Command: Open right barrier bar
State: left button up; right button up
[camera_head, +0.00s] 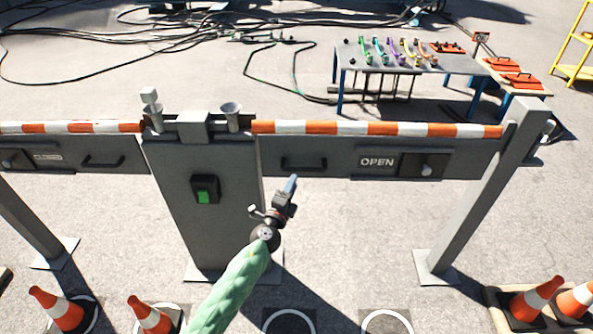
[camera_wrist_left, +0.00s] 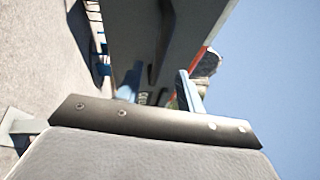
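The right barrier bar (camera_head: 335,168) is a grey panel with an orange and white striped top edge. It lies level between the central cabinet (camera_head: 222,235) and the right post (camera_head: 478,200). It carries a dark handle (camera_head: 303,164) near the cabinet, an OPEN sign and a latch (camera_head: 427,170) at its right. My left gripper (camera_head: 290,184) is just below and in front of the handle, pointing up at it. In the left wrist view my left gripper (camera_wrist_left: 160,88) has its two blue-grey fingers apart, with the panel beyond. Contact with the handle cannot be told. My right gripper is out of view.
The left barrier bar (camera_head: 75,155), with a CLOSED sign, spans the left side. Orange cones (camera_head: 58,308) stand at the front left and front right (camera_head: 535,298). Beyond the bars are a tool table (camera_head: 410,62) and loose cables (camera_head: 110,45) on the ground.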

aim_at(303, 169)
pick_arm(q)
jog(key=shift+h, duration=0.3)
jog(key=shift+d+p+x, duration=0.15)
jog(key=shift+x, duration=1.8)
jog(key=shift+d+p+x, duration=0.15)
jog(key=shift+x, duration=1.8)
jog(key=shift+s+f, duration=0.1)
jog(key=shift+c, duration=0.5)
grip_shut()
